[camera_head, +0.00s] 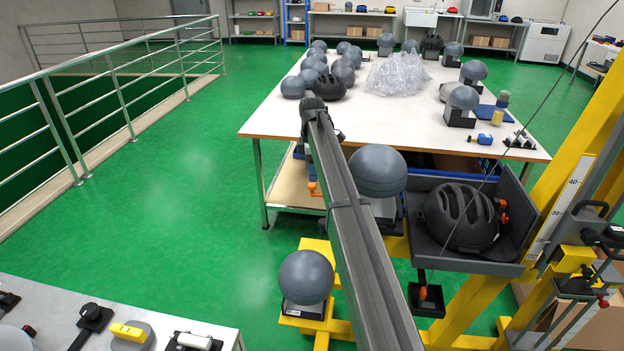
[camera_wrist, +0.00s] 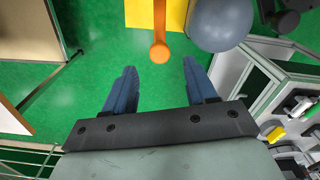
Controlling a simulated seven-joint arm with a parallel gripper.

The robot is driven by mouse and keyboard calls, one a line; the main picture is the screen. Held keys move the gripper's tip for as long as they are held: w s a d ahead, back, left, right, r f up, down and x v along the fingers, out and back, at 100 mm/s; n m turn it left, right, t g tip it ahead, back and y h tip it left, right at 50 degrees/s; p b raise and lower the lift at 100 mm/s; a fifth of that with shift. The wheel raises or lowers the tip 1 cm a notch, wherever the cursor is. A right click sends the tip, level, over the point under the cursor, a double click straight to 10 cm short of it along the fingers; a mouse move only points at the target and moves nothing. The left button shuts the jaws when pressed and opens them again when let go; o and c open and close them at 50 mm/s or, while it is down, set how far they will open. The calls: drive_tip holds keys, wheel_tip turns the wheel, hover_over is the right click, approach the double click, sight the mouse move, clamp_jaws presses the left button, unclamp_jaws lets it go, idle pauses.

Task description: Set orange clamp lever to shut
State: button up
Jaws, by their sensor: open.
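The orange clamp lever (camera_wrist: 159,28) shows at the top middle of the wrist view as a shaft with a round knob at its near end. Its knob end also seems to show in the head view (camera_head: 313,188), just left of the long grey beam, which hides the rest. My gripper (camera_wrist: 160,66) is open, its two blue fingers spread and empty. In the wrist picture the knob appears between the fingertips and slightly beyond them; the depth gap and any contact cannot be told. In the head view I cannot make out the gripper clearly.
A grey ball (camera_wrist: 221,18) and a yellow plate (camera_wrist: 142,13) are close to the lever. A helmet (camera_head: 461,217) sits in a grey tray, right of the beam. A white table (camera_head: 270,118) stands behind. Green floor (camera_head: 180,215) at left is clear.

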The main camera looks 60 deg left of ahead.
wheel_tip(320, 180, up, 9)
drive_tip(key=shift+f, duration=0.15)
idle(0.7)
